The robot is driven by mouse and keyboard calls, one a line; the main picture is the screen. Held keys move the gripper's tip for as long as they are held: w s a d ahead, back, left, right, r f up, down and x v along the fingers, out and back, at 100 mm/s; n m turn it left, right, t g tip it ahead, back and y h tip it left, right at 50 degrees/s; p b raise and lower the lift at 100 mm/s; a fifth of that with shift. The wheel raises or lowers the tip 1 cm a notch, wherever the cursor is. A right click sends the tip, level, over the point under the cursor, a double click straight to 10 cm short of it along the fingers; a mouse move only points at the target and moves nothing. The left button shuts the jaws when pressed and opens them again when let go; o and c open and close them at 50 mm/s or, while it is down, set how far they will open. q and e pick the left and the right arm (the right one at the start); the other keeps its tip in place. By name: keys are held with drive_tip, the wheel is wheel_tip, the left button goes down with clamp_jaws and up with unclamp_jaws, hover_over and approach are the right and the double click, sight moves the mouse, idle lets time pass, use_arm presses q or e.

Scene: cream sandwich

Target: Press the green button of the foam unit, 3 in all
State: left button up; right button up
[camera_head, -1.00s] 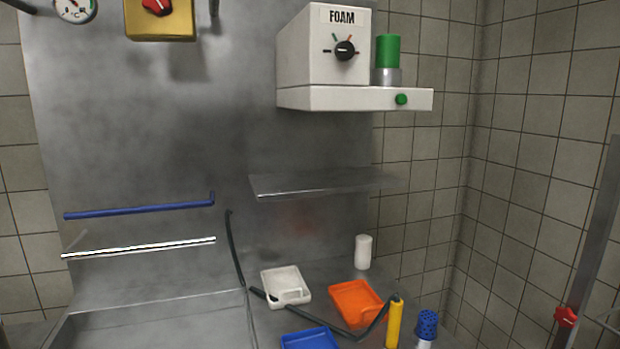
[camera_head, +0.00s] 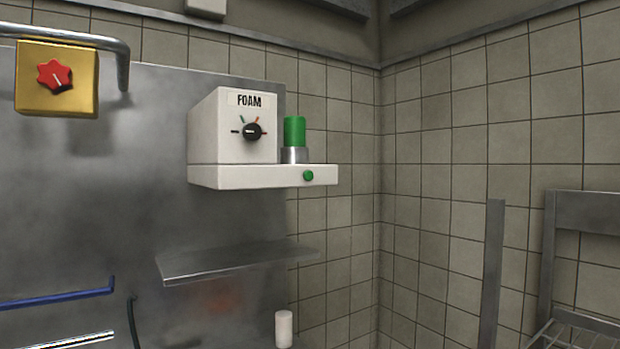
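The foam unit (camera_head: 225,145) is a white box labelled FOAM, mounted on the steel wall panel left of centre. Its front has a black knob (camera_head: 252,131) with coloured marks around it. A large green cylinder (camera_head: 294,131) stands upright in a grey collar on the unit's white base ledge (camera_head: 250,177). A small round green button (camera_head: 308,175) sits on the front face of that ledge, near its right end. Neither of my grippers is in view.
A steel shelf (camera_head: 235,260) juts out below the foam unit. A yellow box with a red knob (camera_head: 55,75) hangs at the upper left. A blue rail (camera_head: 60,297) and a white cylinder (camera_head: 284,329) are lower down. A metal rack (camera_head: 580,320) stands at the right. The space before the unit is clear.

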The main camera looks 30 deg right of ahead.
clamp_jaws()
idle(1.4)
